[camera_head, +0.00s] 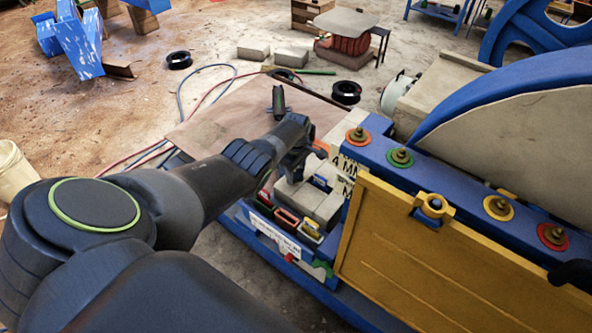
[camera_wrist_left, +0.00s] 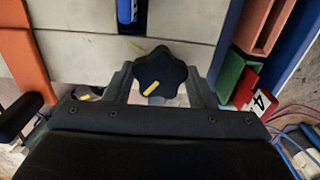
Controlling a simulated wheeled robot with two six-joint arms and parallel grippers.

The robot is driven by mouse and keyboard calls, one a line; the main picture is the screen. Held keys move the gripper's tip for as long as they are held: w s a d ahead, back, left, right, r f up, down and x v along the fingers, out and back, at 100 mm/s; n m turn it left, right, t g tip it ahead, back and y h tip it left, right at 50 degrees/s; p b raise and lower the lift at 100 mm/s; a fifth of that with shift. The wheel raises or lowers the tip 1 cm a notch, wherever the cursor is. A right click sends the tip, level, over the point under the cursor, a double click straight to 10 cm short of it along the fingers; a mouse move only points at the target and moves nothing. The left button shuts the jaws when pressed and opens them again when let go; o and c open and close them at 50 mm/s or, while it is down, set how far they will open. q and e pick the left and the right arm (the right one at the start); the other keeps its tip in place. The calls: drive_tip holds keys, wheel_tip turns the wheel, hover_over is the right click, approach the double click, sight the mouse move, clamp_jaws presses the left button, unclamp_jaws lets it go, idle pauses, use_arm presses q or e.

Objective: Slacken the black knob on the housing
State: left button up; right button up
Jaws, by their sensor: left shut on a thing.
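The black star-shaped knob (camera_wrist_left: 161,66) shows in the left wrist view, with a short yellow mark on its face. It sits in front of a pale grey housing (camera_wrist_left: 75,55). My left gripper (camera_wrist_left: 160,78) has one finger on each side of the knob and is shut on it. In the head view my left gripper (camera_head: 290,158) reaches down at the crusher's near end, beside grey blocks (camera_head: 312,203); the knob is hidden there. My right gripper is not in view.
A yellow panel (camera_head: 440,265) and a blue beam (camera_head: 450,178) with several coloured washers and bolts stand to the right. Small coloured holders (camera_head: 287,217) lie below the gripper. A brown sheet (camera_head: 220,115), hoses (camera_head: 195,85) and black spools (camera_head: 346,92) lie on the ground behind.

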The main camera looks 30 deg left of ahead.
sight(296, 173)
use_arm(q)
drive_tip(key=shift+a+n, duration=0.1)
drive_tip(key=shift+n, duration=0.2)
drive_tip(key=o, duration=1)
wheel_tip(296, 173, up, 7)
drive_tip(key=p, duration=0.4)
wheel_tip(296, 173, up, 10)
drive_tip(key=shift+r+p, duration=0.25)
drive_tip(key=shift+p, duration=0.25)
drive_tip(key=shift+f, duration=0.1)
